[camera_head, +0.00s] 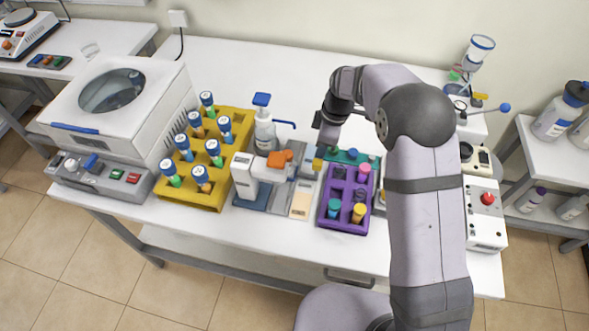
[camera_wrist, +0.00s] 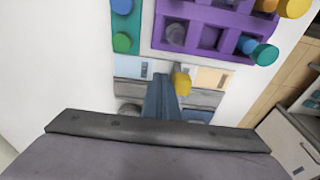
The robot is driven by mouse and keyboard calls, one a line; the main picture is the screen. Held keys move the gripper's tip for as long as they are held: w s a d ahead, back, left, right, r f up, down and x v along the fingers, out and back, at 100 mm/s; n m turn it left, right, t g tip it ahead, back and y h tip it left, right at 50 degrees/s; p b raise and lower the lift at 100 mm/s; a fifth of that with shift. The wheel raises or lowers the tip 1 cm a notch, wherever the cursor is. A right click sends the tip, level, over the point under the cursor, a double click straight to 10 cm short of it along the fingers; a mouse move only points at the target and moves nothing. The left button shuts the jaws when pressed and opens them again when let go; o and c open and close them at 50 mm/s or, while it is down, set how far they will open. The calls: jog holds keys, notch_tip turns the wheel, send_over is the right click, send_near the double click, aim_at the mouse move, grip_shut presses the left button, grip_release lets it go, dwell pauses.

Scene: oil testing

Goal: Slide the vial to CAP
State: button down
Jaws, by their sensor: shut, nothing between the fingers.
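A small yellow-topped piece, which may be the vial (camera_head: 317,164), stands at the right end of the grey station between the yellow and purple racks. It also shows in the wrist view (camera_wrist: 181,82), just right of my fingertips. My gripper (camera_head: 322,152) is shut and empty. In the wrist view its fingers (camera_wrist: 163,79) point at the station beside the yellow top. I cannot tell whether they touch it. The piece's lower part is hidden, and no CAP label can be read.
The purple rack (camera_head: 335,182) with several coloured-capped vials stands just right of the station. A yellow rack (camera_head: 235,165) of blue-topped tubes, a pump bottle (camera_head: 264,130) and a white dispenser (camera_head: 244,178) stand left. A green strip (camera_head: 343,155) lies behind the purple rack.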

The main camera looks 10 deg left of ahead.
jog(key=s+b, duration=0.1)
jog(key=s, duration=0.5)
jog(key=shift+s, duration=0.35)
dwell(0.6)
jog(key=shift+s, duration=0.2)
dwell(0.3)
jog(key=shift+s, duration=1.25)
jog(key=shift+w, duration=0.4)
jog(key=shift+r, duration=0.1)
notch_tip(320, 180, up, 7)
jog(key=p, duration=0.5)
jog(key=shift+r, duration=0.2)
